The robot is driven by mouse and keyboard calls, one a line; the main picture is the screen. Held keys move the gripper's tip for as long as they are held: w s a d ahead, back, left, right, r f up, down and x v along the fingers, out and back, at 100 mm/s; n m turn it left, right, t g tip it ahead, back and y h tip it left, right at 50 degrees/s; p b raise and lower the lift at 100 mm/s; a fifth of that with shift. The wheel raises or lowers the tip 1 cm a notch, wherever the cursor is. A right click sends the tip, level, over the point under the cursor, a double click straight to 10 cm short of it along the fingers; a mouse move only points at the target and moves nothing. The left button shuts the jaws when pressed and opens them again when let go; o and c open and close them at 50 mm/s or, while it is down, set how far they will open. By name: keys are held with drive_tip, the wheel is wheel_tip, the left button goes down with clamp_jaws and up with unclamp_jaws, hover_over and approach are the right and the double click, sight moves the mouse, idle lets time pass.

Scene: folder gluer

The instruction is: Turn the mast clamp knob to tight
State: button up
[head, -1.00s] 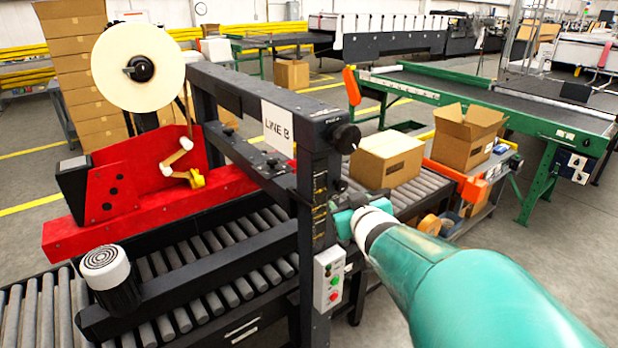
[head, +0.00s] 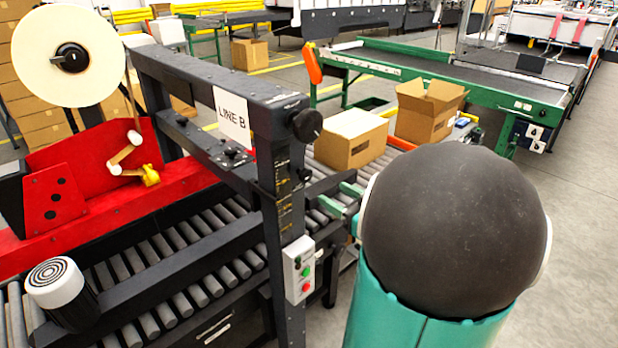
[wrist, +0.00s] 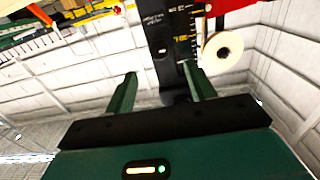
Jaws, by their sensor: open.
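The black round knob (head: 307,125) sits on the right face of the dark mast (head: 285,205), near its top, in the head view. I take it as the mast clamp knob; its tight or loose setting is not readable. My gripper (head: 338,198) is open and empty, below and to the right of the knob, with its green fingers pointing toward the mast. In the wrist view, my open fingers (wrist: 160,75) frame part of the dark mast (wrist: 157,25) with a yellow-marked scale. A dark rounded part shows near the right finger; I cannot tell whether it is the knob.
A control box (head: 299,270) with green and red buttons is on the mast below my gripper. A closed carton (head: 351,139) stands on the rollers behind, beside an open carton (head: 428,110). A red unit (head: 85,190) with a tape reel (head: 68,56) is at left.

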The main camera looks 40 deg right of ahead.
sight(308, 178)
drive_tip(key=w, duration=0.9)
drive_tip(key=shift+w, duration=0.15)
drive_tip(key=c, duration=0.9)
